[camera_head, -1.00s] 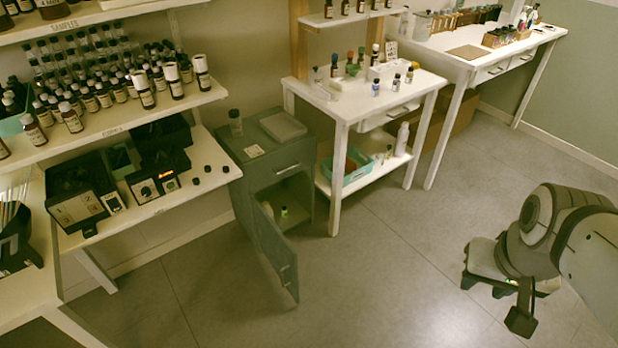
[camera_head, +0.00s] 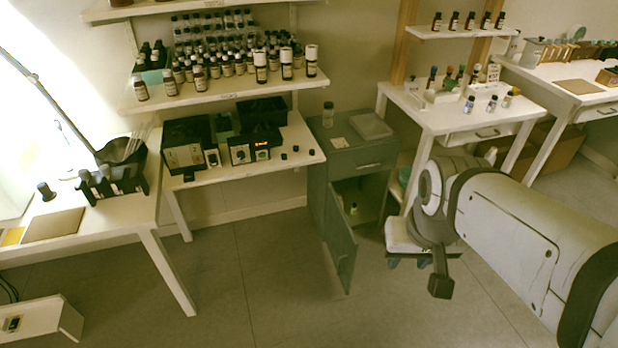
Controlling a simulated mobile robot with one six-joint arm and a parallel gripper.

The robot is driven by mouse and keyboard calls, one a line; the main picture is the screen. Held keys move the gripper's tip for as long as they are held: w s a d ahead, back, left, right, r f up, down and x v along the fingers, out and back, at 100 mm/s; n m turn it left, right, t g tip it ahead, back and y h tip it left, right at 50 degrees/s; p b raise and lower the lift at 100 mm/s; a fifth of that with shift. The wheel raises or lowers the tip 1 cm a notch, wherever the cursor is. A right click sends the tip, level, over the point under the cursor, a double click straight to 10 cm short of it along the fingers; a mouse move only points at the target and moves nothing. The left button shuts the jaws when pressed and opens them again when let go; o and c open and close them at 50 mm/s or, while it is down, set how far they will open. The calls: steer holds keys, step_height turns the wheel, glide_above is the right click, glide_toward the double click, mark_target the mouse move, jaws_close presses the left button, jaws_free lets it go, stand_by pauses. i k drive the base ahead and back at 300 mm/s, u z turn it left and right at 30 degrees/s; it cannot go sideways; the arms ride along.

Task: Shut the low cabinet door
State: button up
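The low grey-green cabinet (camera_head: 352,160) stands on the floor in the middle of the view. Its door (camera_head: 341,250) is open and swung out toward me, hinged on the cabinet's left side. Through the gap I see a small bottle with a green label (camera_head: 353,209) inside. My gripper (camera_head: 420,262) is right of the door and apart from it in the picture, at the end of my arm coming from the right. Its fingers are small and partly hidden, so I cannot tell whether they are open or shut. My arm hides part of the floor and table behind it.
A bottle (camera_head: 328,115) and a grey tray (camera_head: 370,126) sit on the cabinet top. A white bench (camera_head: 285,168) with black devices is on the left. A white table (camera_head: 440,110) with small bottles is on the right. The floor (camera_head: 270,280) left of the door is clear.

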mark_target(342, 245)
steer(key=u, duration=0.05)
steer(key=i, duration=1)
steer(key=z, duration=1.05)
steer(key=k, duration=1.3)
steer(key=u, duration=0.9)
steer(key=i, duration=0.9)
steer(key=u, duration=0.05)
